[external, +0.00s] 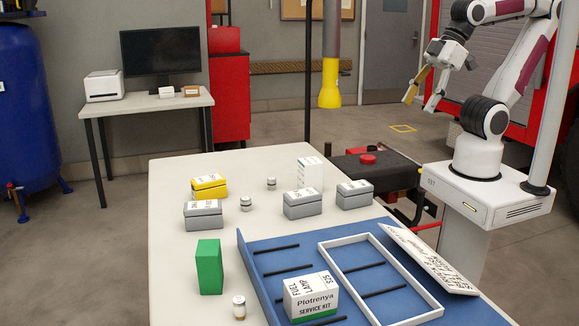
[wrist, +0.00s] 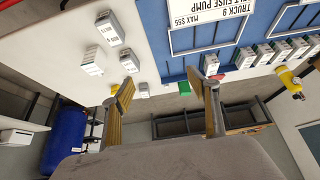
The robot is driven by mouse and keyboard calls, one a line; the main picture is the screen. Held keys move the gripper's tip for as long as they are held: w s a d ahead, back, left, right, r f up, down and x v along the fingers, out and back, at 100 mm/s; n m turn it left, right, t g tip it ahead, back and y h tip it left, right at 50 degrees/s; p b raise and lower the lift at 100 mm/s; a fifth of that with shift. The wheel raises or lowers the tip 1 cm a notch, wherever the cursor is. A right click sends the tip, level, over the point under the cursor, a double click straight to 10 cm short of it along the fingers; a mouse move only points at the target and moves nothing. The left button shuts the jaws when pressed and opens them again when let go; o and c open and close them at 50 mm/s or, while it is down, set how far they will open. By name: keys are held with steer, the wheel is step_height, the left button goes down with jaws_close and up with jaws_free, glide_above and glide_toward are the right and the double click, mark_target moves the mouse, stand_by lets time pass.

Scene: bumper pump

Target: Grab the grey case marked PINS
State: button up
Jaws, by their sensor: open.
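Three grey cases stand on the white table in the external view: a left case (external: 203,222), a middle case (external: 302,211) and a right case (external: 354,201). Each has a white-labelled top. The print is too small to tell which is marked PINS. The wrist view shows a grey case (wrist: 110,28) at upper left and another (wrist: 130,62) near the left finger's tip. My gripper (external: 418,105) is open and empty, high beyond the table's far right side, apart from all cases. Its fingers also show in the wrist view (wrist: 163,78).
A yellow case (external: 209,187), a white box (external: 310,174), small jars (external: 246,203) and a green box (external: 209,267) share the table. A post (external: 308,80) rises behind the table.

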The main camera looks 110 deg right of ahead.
steer(key=w+d+r+t, duration=0.1)
steer(key=w+d, duration=0.1)
steer(key=w, duration=0.7)
steer(key=w+d+r+t, duration=0.1)
steer(key=w+d, duration=0.1)
steer(key=w, duration=0.6)
steer(key=m+t+h, duration=0.1)
steer(key=t, duration=0.4)
glide_above(220, 203)
steer(key=f, duration=2.3)
steer(key=shift+s+a+f, duration=0.15)
steer(key=shift+s+f, duration=0.05)
steer(key=shift+f, duration=0.1)
steer(key=shift+w+f+t, duration=0.2)
steer(key=shift+f+t, duration=0.1)
steer(key=shift+f, duration=0.2)
steer(key=shift+f, duration=0.2)
steer(key=shift+f, duration=2.75)
steer(key=shift+f, duration=0.15)
